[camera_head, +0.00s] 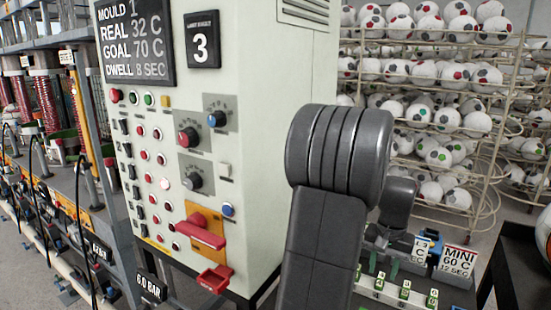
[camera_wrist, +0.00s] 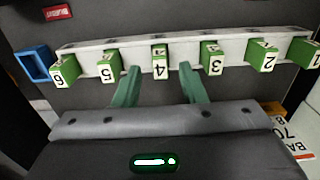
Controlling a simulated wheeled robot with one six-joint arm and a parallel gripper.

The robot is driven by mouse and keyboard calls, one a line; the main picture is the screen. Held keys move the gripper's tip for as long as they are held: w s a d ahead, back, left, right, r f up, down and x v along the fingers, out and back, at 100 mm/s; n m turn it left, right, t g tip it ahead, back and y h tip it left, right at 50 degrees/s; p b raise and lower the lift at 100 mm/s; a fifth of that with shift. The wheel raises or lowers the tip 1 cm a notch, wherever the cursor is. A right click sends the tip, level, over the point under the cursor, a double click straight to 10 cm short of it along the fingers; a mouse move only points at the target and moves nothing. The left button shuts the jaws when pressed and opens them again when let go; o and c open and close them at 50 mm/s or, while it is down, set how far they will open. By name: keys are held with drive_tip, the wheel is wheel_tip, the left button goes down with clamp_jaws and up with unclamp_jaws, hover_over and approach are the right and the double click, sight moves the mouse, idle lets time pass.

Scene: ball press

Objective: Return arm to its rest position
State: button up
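My gripper (camera_wrist: 160,72) is open in the wrist view, its two green fingers apart. The green block marked 4 (camera_wrist: 160,62) shows between and just beyond the fingertips. The rack also shows in the head view (camera_head: 368,287), low at the right.
The control cabinet (camera_head: 260,100) has a display (camera_head: 135,40) reading mould 1, real 32 C, goal 70 C, dwell 8 sec. A red lever (camera_head: 200,237) juts from it. Balls fill wire shelves (camera_head: 480,160) behind. A card (camera_head: 457,261) reads MINI. A blue frame (camera_wrist: 36,65) stands beside the rack.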

drive_tip(key=shift+w+r, duration=0.1)
drive_tip(key=shift+r, duration=0.2)
drive_tip(key=shift+f, duration=0.1)
